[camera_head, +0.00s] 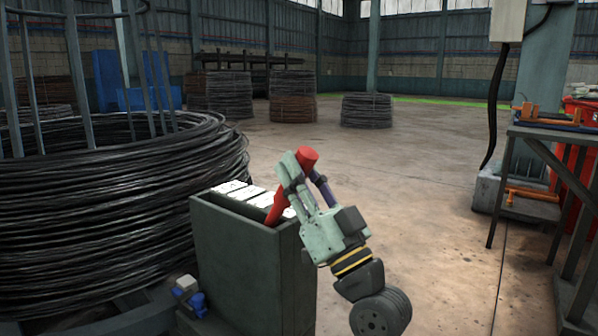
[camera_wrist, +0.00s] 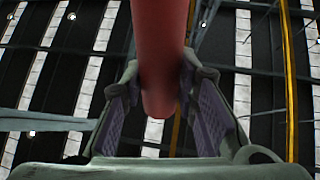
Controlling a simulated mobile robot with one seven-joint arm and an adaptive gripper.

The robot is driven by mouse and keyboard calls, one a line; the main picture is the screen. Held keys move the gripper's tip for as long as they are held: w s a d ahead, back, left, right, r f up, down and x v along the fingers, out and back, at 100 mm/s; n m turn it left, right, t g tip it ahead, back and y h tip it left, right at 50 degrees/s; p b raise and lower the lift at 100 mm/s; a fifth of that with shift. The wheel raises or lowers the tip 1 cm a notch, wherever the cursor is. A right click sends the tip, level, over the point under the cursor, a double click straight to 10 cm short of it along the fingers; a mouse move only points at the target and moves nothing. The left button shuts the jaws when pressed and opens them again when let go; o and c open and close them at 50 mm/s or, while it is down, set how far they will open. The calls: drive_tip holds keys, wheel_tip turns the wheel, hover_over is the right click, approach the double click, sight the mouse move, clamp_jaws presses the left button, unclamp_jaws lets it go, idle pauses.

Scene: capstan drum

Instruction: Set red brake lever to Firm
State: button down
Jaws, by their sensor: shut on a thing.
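The red brake lever (camera_head: 277,207) rises from the top of a dark green box (camera_head: 245,258) and leans up to the right. White label plates (camera_head: 247,192) lie along the box top beside the lever; their lettering is too small to read. My gripper (camera_head: 304,176) is at the upper end of the lever, shut on it, with the lever's red end showing above the fingers. In the wrist view the red lever (camera_wrist: 161,55) runs down between the two finger pads (camera_wrist: 160,85). The lever's base and slot are partly hidden.
A large coil of black wire (camera_head: 110,210) stands close left of the box. A small blue-and-grey item (camera_head: 187,293) sits at the box's lower left. A workbench (camera_head: 550,135) with orange tools stands at the right. The floor between is clear.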

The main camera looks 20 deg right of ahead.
drive_tip(key=c, duration=1.2)
unclamp_jaws()
drive_tip(key=shift+s+d, duration=0.15)
drive_tip(key=shift+c, duration=0.2)
drive_tip(key=shift+r, duration=0.1)
wheel_tip(320, 180, up, 10)
drive_tip(key=shift+f, duration=0.15)
drive_tip(key=shift+s, duration=0.1)
